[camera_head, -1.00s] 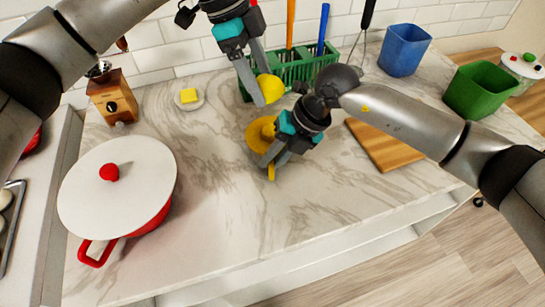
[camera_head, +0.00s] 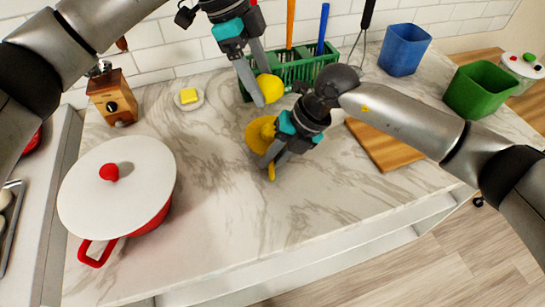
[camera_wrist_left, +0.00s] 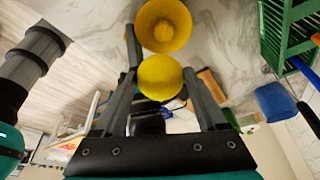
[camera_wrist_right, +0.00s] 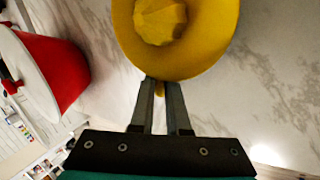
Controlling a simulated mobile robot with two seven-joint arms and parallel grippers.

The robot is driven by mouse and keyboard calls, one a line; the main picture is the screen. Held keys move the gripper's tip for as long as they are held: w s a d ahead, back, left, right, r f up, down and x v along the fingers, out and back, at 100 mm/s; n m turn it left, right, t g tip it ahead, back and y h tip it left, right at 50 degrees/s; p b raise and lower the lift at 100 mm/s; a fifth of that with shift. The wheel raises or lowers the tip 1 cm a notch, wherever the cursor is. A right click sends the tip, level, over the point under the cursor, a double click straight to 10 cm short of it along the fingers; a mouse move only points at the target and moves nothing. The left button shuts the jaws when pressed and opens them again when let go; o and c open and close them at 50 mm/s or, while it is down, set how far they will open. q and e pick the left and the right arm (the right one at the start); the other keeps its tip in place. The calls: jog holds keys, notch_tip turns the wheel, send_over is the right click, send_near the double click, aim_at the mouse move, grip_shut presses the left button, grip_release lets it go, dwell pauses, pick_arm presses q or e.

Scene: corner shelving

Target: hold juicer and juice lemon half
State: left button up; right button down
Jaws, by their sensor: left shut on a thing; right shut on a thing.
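The yellow juicer (camera_head: 258,132) is a round dish with a ribbed cone, seen clearly in the right wrist view (camera_wrist_right: 200,62). My right gripper (camera_head: 266,164) is shut on the juicer at its edge, just above the counter. The yellow lemon half (camera_head: 270,88) is in my left gripper (camera_head: 262,98), which is shut on it. In the left wrist view the lemon half (camera_wrist_left: 160,77) sits between the fingertips, apart from the juicer (camera_wrist_left: 164,24). The lemon is above and slightly behind the juicer in the head view. Whether the juicer's base touches the counter I cannot tell.
A green dish rack (camera_head: 296,68) stands right behind the lemon. A wooden board (camera_head: 383,146) lies to the right. A red pot with white lid (camera_head: 117,190), a wooden grinder (camera_head: 112,97) and a butter dish (camera_head: 189,99) are at left. Blue (camera_head: 404,50) and green (camera_head: 482,90) bins stand at right.

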dwell(0.4)
pick_arm(q)
jog(key=shift+w+d+f+y, duration=0.1)
jog(key=shift+d+f+y, duration=0.2)
jog(key=shift+f+y, duration=0.25)
jog(key=shift+w+d+f+y, duration=0.1)
jog(key=shift+d+f+y, duration=0.15)
jog(key=shift+f+y, duration=0.25)
jog(key=shift+w+d+f+t+y, duration=0.15)
jog(key=shift+f+t+y, duration=0.3)
jog(key=shift+y, duration=0.5)
jog(key=shift+w+f, duration=0.1)
jog(key=shift+f, duration=3)
jog(key=o, duration=0.8)
jog(key=c, duration=0.8)
jog(key=shift+o, duration=0.2)
